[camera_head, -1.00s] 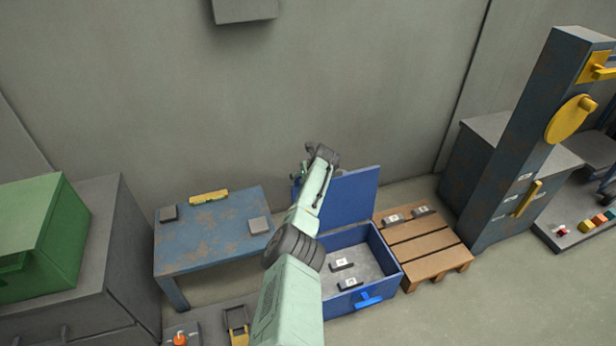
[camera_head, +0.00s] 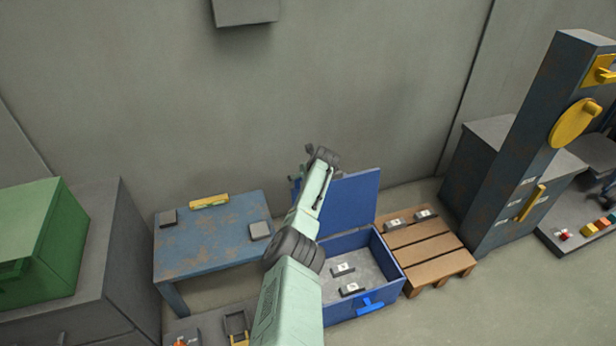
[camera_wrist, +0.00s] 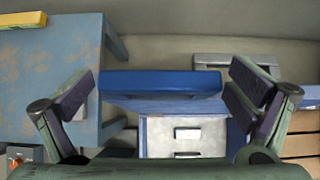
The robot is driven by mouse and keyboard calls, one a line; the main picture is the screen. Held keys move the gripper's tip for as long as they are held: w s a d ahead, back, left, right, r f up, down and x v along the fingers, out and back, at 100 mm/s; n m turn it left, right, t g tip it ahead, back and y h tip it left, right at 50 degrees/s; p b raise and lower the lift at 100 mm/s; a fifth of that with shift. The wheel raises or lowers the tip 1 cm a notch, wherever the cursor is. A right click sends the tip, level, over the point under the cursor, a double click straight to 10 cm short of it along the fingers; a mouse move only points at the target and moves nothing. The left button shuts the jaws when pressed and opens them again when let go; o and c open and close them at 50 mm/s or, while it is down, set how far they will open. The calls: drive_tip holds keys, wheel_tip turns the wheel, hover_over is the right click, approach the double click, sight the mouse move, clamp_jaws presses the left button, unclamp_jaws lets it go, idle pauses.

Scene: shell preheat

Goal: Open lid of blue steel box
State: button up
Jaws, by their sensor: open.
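The blue steel box (camera_head: 375,290) stands on the floor right of the blue table. Its lid (camera_head: 352,197) is raised, standing up at the back edge, and the inside is visible. Two small labelled grey blocks (camera_head: 343,269) lie on the box floor. In the wrist view the lid (camera_wrist: 160,84) shows edge-on as a blue bar. My gripper (camera_wrist: 163,92) is open, with one finger on each side of the lid's edge and a gap at both ends. In the head view my arm hides part of the lid's left side, and the fingers are hard to make out.
A worn blue table (camera_head: 205,240) stands left of the box, with a yellow level (camera_head: 209,201) on it. A wooden pallet (camera_head: 428,250) with two grey blocks is close on the right. A wall is behind. Open floor lies at the front right.

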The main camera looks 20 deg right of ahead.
drive_tip(key=shift+s, duration=0.1)
drive_tip(key=v, duration=1.2)
idle(0.5)
